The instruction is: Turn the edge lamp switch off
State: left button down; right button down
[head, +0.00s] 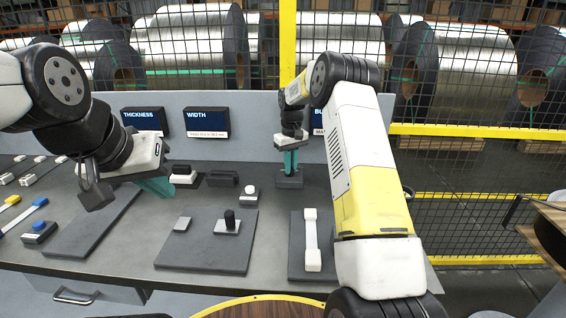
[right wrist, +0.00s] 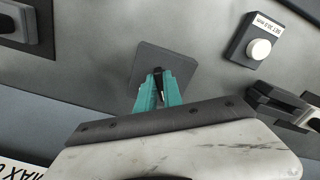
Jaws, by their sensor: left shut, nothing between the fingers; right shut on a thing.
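A small dark switch lever (right wrist: 158,84) stands on a square grey plate (right wrist: 155,55) in the right wrist view; I see no edge lamp label on it. My right gripper (right wrist: 162,75) is shut on this lever, one teal finger on either side. In the head view my right gripper (head: 289,170) points down at the same plate (head: 290,182) at the back of the console, and the fingers hide the lever. My left gripper (head: 158,188) is shut and empty, above the console at the left, apart from the controls.
The grey console (head: 270,205) carries a white push button (head: 250,190), a black knob (head: 230,217) and a white-ended slider (head: 312,240). The THICKNESS (head: 144,120) and WIDTH (head: 207,121) screens stand behind. A third screen is partly hidden by my right arm. A mesh fence (head: 450,150) rises beyond.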

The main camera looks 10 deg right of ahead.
jog(key=shift+n, duration=0.7)
jog(key=shift+r, duration=0.1)
jog(key=c, duration=1.5)
grip_release()
notch_tip(320, 180, up, 7)
jog(key=shift+r, duration=0.1)
jog(key=shift+r+n, duration=0.25)
jog(key=shift+n, duration=0.05)
